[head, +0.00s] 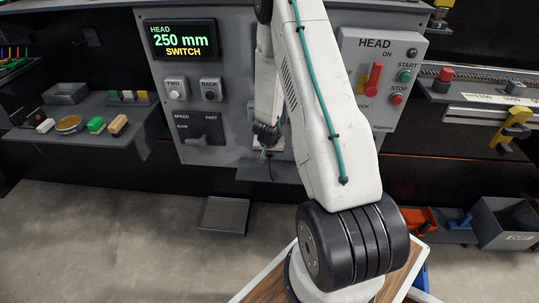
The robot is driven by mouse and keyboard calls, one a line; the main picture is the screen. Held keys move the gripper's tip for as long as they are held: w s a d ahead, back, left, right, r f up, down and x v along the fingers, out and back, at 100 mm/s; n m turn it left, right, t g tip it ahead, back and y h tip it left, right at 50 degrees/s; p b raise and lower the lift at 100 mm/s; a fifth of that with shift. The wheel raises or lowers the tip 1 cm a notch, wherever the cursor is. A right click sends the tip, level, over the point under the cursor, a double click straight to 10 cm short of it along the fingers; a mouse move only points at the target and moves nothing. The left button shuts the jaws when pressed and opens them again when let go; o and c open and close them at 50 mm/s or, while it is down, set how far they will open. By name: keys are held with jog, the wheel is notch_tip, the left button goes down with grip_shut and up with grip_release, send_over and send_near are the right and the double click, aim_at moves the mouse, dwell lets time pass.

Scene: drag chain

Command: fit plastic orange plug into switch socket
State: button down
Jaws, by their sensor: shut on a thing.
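My gripper (264,148) is small and far off in the head view, in front of the lower part of the grey control panel (230,120). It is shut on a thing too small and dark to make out. I cannot make out the orange plug anywhere. The switch socket cannot be told apart either; my arm covers part of the panel. A green and yellow display (184,40) on the panel reads "HEAD 250 mm SWITCH". A grey ledge (250,172) sticks out just below my gripper, and I cannot tell whether they touch.
A left shelf (90,130) holds several small coloured blocks. A box with a red lever (374,76) is right of my arm. The floor at left is mostly clear.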

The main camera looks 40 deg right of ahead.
jog(key=shift+w+d, duration=0.3)
jog(key=shift+d, duration=0.05)
jog(key=c, duration=1.1)
grip_release()
jog(key=shift+r, duration=0.1)
jog(key=v, duration=0.7)
jog(key=shift+r, duration=0.25)
jog(key=shift+a, duration=0.15)
